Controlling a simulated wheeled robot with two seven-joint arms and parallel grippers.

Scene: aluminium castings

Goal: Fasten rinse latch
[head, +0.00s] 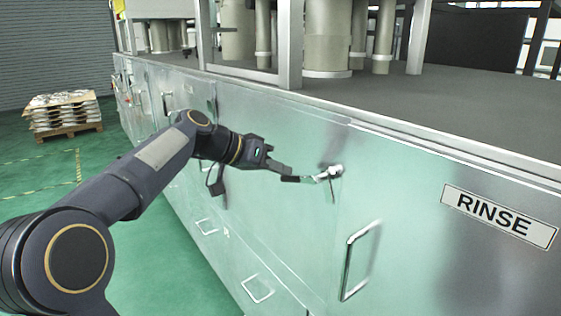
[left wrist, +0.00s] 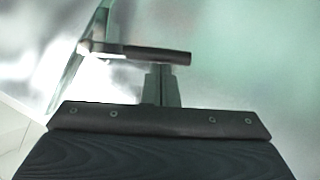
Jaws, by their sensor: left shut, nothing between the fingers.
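The rinse latch (head: 330,173) is a bright metal pivot on the steel cabinet front, with a dark grip pointing left, roughly level. In the left wrist view the latch's black grip (left wrist: 157,54) lies crosswise just beyond my fingertips. My left gripper (head: 283,169) is at the grip's free end, shut and empty; its closed fingers (left wrist: 161,75) reach up to the grip. I cannot tell whether they touch it. The RINSE label (head: 499,217) is on the panel right of the latch. My right gripper is not in view.
A bar handle (head: 357,262) stands out from the panel below the latch. More handles (head: 258,289) sit lower left. A grey ledge (head: 460,120) with metal posts runs above. A loaded pallet (head: 64,114) stands far left on the open green floor.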

